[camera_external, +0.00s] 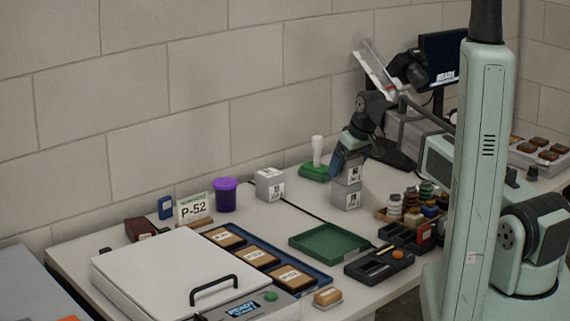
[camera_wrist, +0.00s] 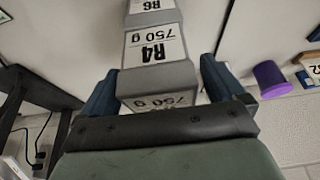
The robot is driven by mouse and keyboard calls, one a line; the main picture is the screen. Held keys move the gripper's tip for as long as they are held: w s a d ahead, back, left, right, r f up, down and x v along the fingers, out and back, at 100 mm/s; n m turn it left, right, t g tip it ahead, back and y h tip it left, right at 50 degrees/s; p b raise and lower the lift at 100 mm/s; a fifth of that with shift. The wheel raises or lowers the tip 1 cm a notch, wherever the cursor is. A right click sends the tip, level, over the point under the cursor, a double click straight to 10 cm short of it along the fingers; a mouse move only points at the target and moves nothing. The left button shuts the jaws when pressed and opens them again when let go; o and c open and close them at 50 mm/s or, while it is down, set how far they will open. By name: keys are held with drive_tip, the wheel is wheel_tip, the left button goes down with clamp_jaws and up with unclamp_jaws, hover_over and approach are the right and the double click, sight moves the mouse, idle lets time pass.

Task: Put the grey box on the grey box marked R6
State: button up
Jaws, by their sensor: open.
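A grey box marked R4 750 g (camera_wrist: 155,45) sits on top of the grey box marked R6 (camera_wrist: 150,6), and the two look roughly lined up. In the external view the upper box (camera_external: 350,174) and the lower box (camera_external: 346,196) form an upright stack on the table. My gripper (camera_wrist: 160,72) is open, with one blue finger on each side of the upper box. In the external view my gripper (camera_external: 347,160) is right over the stack and hides part of the upper box. Whether the fingers touch the box cannot be told.
Another grey box (camera_external: 270,185) stands left of the stack, its label too small to read. A purple tub (camera_external: 225,195), a green stand with a white piece (camera_external: 317,160), a green tray (camera_external: 328,242) and a rack of small items (camera_external: 410,208) are around. Bare table lies left of the stack.

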drive_tip(key=v, duration=1.1)
drive_tip(key=shift+r, duration=0.3)
drive_tip(key=shift+s+d, duration=0.1)
